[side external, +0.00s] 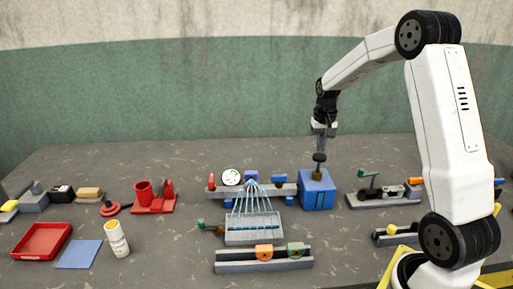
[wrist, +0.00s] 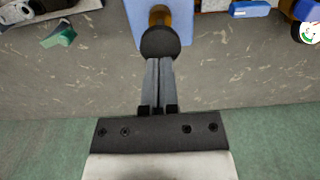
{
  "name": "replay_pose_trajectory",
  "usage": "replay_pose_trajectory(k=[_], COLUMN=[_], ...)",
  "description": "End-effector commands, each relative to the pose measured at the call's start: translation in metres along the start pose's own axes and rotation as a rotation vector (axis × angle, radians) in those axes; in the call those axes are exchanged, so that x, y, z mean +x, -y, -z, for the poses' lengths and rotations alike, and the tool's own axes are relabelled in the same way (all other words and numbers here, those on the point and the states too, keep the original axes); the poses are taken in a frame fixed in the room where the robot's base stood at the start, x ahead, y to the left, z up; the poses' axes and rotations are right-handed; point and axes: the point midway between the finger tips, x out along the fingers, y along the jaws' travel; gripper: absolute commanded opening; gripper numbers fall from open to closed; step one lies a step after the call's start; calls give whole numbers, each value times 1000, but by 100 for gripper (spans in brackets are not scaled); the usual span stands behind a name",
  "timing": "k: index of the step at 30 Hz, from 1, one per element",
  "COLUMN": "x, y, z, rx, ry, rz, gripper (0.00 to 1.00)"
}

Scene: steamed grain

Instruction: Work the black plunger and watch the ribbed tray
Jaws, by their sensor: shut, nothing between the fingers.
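The black plunger (side external: 319,157) has a round knob on a stem and stands upright on the blue box (side external: 318,190). In the wrist view the knob (wrist: 160,43) shows with a brass-coloured part beside it, over the blue box (wrist: 188,20). My gripper (side external: 321,147) points down right above the knob. In the wrist view its fingers (wrist: 158,62) are together and empty, with their tips at the knob's edge; I cannot tell whether they touch it. The grey ribbed tray (side external: 254,236) lies front left of the box, with several pale thin tubes fanning down onto it.
A grey rail with a white dial (side external: 232,178) stands left of the box. A rail with an orange block (side external: 264,251) lies in front of the tray. A fixture with a green lever (side external: 369,175) is at right. A red tray (side external: 42,241) and white cylinder (side external: 117,238) are at left.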

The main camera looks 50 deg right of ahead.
Motion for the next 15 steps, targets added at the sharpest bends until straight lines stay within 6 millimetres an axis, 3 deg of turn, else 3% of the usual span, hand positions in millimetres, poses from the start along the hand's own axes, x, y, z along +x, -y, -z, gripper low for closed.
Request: replay_pose_trajectory(k=[9,15], x=[-22,-27], y=[0,0], z=[1,0], rx=[0,0], ry=[-4,-2], rz=[1,0], gripper=[0,0])
